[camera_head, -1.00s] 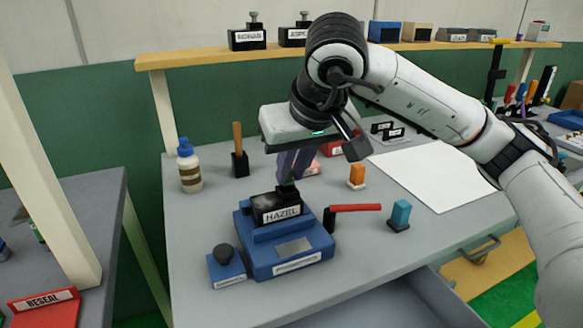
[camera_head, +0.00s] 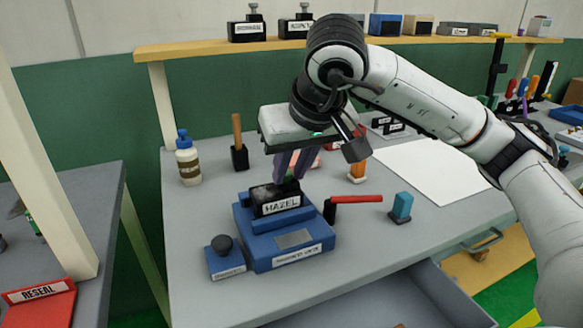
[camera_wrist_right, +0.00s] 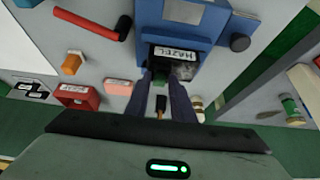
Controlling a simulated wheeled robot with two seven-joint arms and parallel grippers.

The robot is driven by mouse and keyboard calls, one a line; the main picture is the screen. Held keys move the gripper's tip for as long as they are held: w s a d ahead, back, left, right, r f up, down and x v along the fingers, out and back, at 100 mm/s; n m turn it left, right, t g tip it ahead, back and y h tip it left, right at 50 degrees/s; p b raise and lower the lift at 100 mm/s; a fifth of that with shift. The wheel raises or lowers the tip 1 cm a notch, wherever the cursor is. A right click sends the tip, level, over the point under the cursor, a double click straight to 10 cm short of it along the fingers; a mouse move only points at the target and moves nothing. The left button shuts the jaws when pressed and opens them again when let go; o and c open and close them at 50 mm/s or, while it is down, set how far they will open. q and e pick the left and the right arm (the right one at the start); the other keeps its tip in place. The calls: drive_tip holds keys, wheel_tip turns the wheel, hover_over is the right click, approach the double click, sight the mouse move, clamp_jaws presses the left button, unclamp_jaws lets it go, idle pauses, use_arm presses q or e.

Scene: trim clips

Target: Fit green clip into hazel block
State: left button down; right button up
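The hazel block (camera_head: 277,200) is a black block with a white HAZEL label, seated on a blue fixture (camera_head: 290,246). It also shows in the wrist view (camera_wrist_right: 186,66), top centre. My right gripper (camera_head: 289,177) points down at the back of the block. In the wrist view its two purple fingers (camera_wrist_right: 160,82) close around the small green clip (camera_wrist_right: 156,91), at the block's edge. The clip is mostly hidden by the fingers, and I cannot tell how deep it sits in the block. My left gripper is not in view.
A blue base with a black knob (camera_head: 224,258) stands at the fixture's left. A red-handled tool (camera_head: 355,199), a teal block (camera_head: 401,208) and an orange block (camera_head: 357,171) are to the right. A bottle (camera_head: 188,162) stands at the left. A drawer is open in front.

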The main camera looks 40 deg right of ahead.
drive_tip(key=shift+o, duration=1)
drive_tip(key=shift+f, duration=0.15)
drive_tip(key=shift+d, duration=0.15)
drive_tip(key=p+v, duration=0.1)
drive_tip(key=v, duration=0.9)
drive_tip(key=shift+p, duration=0.4)
